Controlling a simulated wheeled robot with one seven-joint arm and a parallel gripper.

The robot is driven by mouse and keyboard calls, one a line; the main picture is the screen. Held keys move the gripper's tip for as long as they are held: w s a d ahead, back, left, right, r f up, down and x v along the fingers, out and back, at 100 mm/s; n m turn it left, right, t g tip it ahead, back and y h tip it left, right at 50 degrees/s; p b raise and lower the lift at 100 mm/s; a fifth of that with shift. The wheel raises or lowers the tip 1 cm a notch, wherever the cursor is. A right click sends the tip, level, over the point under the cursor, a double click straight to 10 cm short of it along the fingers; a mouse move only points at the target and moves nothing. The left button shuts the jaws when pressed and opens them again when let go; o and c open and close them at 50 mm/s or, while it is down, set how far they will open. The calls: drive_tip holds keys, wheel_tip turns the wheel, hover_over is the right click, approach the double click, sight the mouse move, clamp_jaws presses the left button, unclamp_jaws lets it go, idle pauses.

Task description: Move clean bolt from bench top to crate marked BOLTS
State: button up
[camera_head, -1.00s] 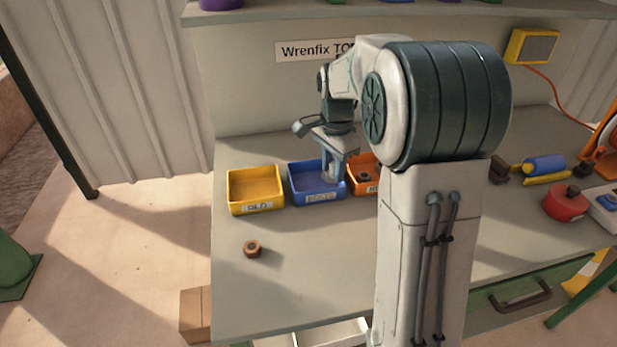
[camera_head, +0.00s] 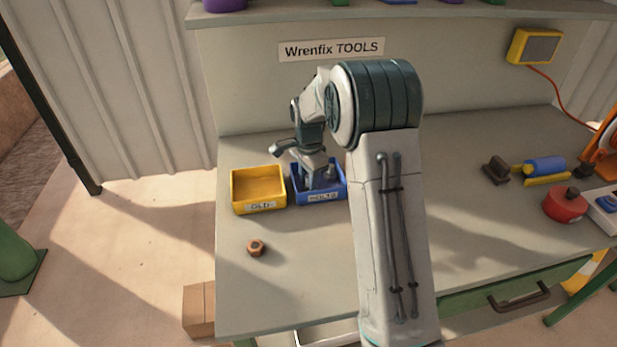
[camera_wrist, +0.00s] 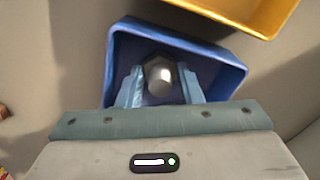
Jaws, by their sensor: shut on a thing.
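The blue crate (camera_head: 322,197) with a label that seems to read BOLTS stands on the bench at the back. My gripper (camera_head: 313,184) points down into it, and the fingertips are partly hidden by its front wall. In the wrist view the blue crate (camera_wrist: 232,88) surrounds my gripper (camera_wrist: 160,88). The fingers are shut on a grey metal bolt (camera_wrist: 158,74), its hexagonal head facing the camera. I cannot tell whether the bolt touches the crate floor. A small grey thing (camera_head: 331,170) shows at the crate's back right.
A yellow crate (camera_head: 258,207) marked OLD stands just left of the blue one. A rusty nut (camera_head: 257,248) lies on the bench in front. The front left bench is mostly clear.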

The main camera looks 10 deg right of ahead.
sight(308, 177)
drive_tip(key=shift+f, duration=0.1)
drive_tip(key=o, duration=1)
wheel_tip(308, 177, up, 11)
drive_tip(key=s+r+n, duration=0.3)
drive_tip(key=s+r, duration=0.2)
drive_tip(key=s, duration=0.2)
drive_tip(key=s+d+f+n+t, duration=0.1)
drive_tip(key=s+n, duration=0.9)
drive_tip(key=s, duration=1.3)
wheel_tip(308, 177, down, 2)
drive_tip(key=shift+s+f+t, duration=0.15)
drive_tip(key=shift+s+t, duration=0.25)
drive_tip(key=shift+t, duration=0.5)
